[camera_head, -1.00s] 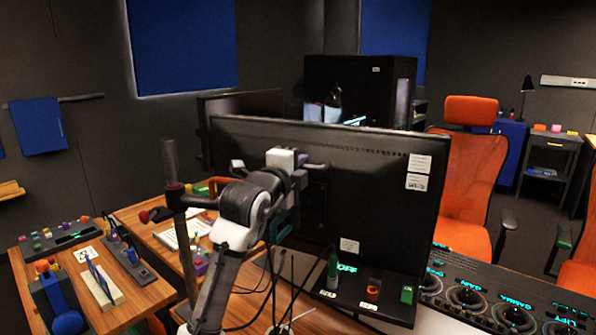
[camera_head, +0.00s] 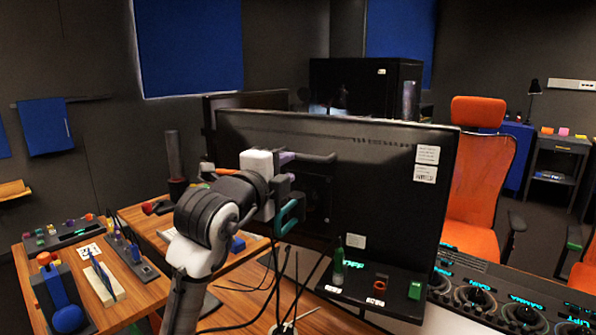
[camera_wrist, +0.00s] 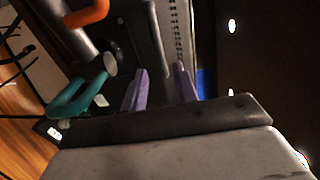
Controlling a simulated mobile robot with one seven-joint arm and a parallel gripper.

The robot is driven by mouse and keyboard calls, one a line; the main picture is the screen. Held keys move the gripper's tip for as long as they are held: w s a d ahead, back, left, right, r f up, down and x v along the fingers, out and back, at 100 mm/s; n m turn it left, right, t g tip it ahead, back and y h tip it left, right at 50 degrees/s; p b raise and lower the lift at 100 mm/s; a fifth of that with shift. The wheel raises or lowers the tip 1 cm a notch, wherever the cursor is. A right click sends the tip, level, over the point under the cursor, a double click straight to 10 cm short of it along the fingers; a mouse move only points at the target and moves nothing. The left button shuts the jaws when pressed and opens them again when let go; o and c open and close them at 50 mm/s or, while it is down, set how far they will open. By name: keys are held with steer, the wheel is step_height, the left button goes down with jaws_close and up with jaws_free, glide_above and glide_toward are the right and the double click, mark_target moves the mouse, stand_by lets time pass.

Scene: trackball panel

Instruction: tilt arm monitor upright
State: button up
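The monitor (camera_head: 385,190) stands in the middle of the head view with its black back toward me. Its top edge slopes slightly down to the right in the picture; its exact tilt is hard to judge. My gripper (camera_head: 305,170) is at the left part of its back. In the wrist view my gripper (camera_wrist: 162,72) shows two purple fingers, apart, with nothing clearly held between them. The monitor's back (camera_wrist: 150,35) lies beyond the fingertips; whether they touch it I cannot tell. A teal hook (camera_wrist: 82,103) is beside the fingers, also in the head view (camera_head: 290,213).
A dark shelf (camera_head: 355,288) with small coloured items lies below the monitor. A lit control panel (camera_head: 500,305) is at the right. Cables hang under my gripper. A second monitor (camera_head: 245,100) stands behind, an orange chair (camera_head: 475,190) at the right, a wooden desk (camera_head: 135,290) at the left.

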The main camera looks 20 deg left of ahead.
steer(key=s, duration=0.4)
steer(key=shift+s+a+b, duration=0.2)
steer(key=shift+b, duration=0.2)
